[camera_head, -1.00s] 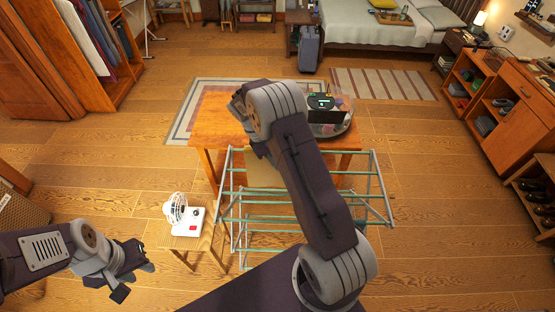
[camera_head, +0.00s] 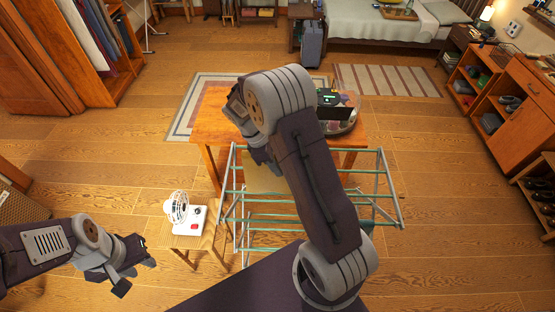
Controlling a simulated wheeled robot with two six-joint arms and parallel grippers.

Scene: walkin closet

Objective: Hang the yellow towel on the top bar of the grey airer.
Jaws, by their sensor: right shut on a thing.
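The grey airer (camera_head: 388,190) stands ahead of me, with pale green bars. A pale yellow cloth, apparently the yellow towel (camera_head: 260,181), shows beside my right forearm, at the airer's top bars. The forearm covers much of it, so I cannot tell whether it touches a bar. My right gripper (camera_head: 264,158) is shut on the towel, just above the visible cloth; its fingertips are mostly hidden. My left gripper (camera_head: 136,275) is open and empty at lower left, well away from the airer.
A wooden table (camera_head: 212,130) stands right behind the airer, carrying a dark, rounded item (camera_head: 338,114) partly behind my arm. A small stool (camera_head: 188,242) with a white fan (camera_head: 178,208) stands close to the airer's left side. The floor right of the airer is clear.

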